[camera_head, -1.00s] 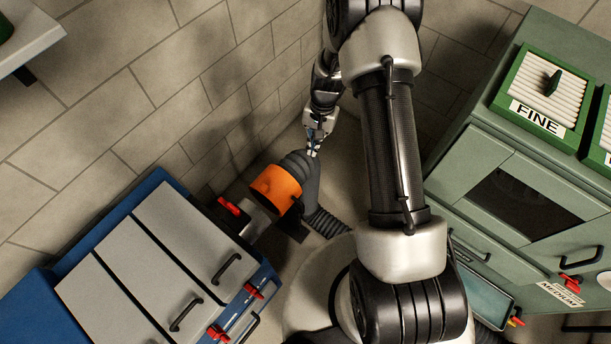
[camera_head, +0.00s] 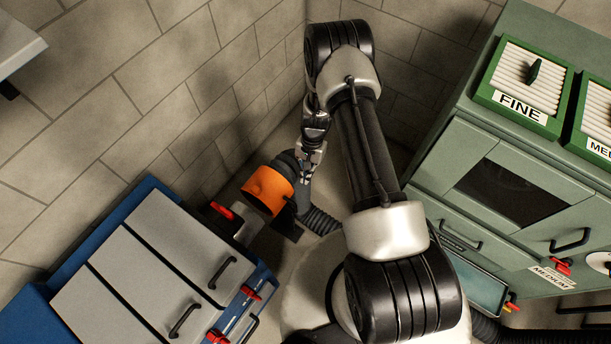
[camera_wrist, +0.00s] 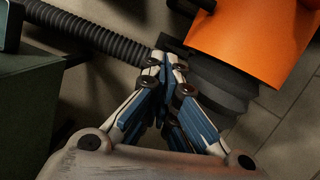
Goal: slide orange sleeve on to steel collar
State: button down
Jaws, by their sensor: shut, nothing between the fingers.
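The orange sleeve (camera_head: 267,190) is on the end of a dark ribbed hose (camera_head: 320,220), between the blue cabinet and my arm. Its open end faces left and down. In the wrist view the sleeve (camera_wrist: 255,42) fills the upper right. My gripper (camera_head: 303,182) is shut and empty, right beside the sleeve's hose end; contact cannot be told. In the wrist view its fingertips (camera_wrist: 170,65) meet, left of the dark hose cuff. A grey metal piece (camera_head: 246,228) sticks out from the blue cabinet near a red lever; I cannot tell whether it is the steel collar.
The blue cabinet (camera_head: 265,282) with grey doors and red levers is at lower left. A green cabinet (camera_head: 455,180) with brush panels stands at right. Tiled walls (camera_head: 190,90) meet in a corner behind my gripper. A grey shelf (camera_head: 20,40) is at upper left.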

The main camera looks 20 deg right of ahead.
jog(key=s+a+f+b, duration=0.2)
jog(key=s+a+f, duration=0.2)
jog(key=f, duration=0.2)
jog(key=shift+f, duration=0.35)
jog(key=shift+s, duration=0.1)
